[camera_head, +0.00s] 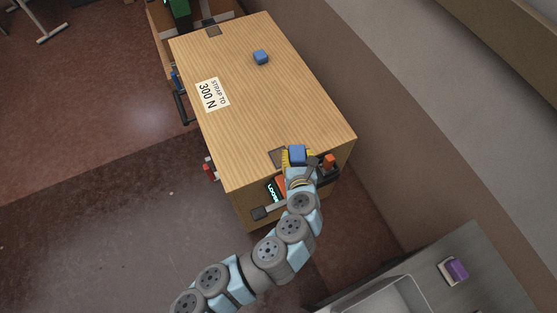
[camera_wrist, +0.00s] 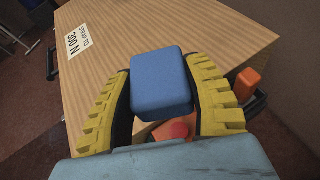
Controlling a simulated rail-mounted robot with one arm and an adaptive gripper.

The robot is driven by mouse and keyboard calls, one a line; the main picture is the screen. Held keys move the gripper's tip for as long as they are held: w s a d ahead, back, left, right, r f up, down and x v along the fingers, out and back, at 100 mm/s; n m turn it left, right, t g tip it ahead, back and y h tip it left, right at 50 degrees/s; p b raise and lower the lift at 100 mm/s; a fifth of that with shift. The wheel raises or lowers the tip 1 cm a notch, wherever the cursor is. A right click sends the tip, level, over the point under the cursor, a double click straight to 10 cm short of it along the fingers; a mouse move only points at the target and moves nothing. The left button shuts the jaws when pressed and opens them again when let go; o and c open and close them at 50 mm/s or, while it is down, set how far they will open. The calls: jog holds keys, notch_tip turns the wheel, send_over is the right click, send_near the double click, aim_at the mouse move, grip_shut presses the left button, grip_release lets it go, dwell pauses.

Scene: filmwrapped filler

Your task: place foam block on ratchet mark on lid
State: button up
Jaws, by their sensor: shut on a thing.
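My gripper (camera_head: 298,160) has yellow ribbed fingers and is shut on a blue foam block (camera_head: 297,153), at the near end of the wooden lid (camera_head: 285,95). The wrist view shows the block (camera_wrist: 161,84) between both fingers, with the lid (camera_wrist: 150,35) beyond. I cannot tell whether the block touches the lid. A dark square mark (camera_head: 277,158) lies on the lid just left of the gripper. Another dark mark (camera_head: 213,31) is at the far end. I cannot tell which is the ratchet mark. A second blue block (camera_head: 261,57) sits on the far part of the lid.
A label reading "STRAP TO 300 N" (camera_head: 212,94) lies on the lid's left side. A lit display (camera_head: 272,192) is on the crate's near side. An orange piece (camera_head: 329,160) is right of my gripper. A purple object (camera_head: 456,269) rests on the grey counter. The lid's middle is clear.

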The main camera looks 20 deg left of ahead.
jog(key=s+a+n+g+y, duration=0.3)
jog(key=s+a+n+y, duration=0.15)
jog(key=s+a, duration=0.4)
jog(key=b, duration=0.4)
send_over(280, 158)
jog(key=shift+n, duration=0.25)
notch_tip(280, 158, down, 10)
jog(key=shift+s+f, duration=0.1)
jog(key=shift+s, duration=0.05)
jog(key=shift+w+f+b, duration=0.2)
jog(key=shift+b, duration=0.1)
notch_tip(280, 158, down, 2)
jog(key=shift+f+b, duration=0.2)
jog(key=shift+b, duration=0.2)
jog(key=shift+f, duration=0.35)
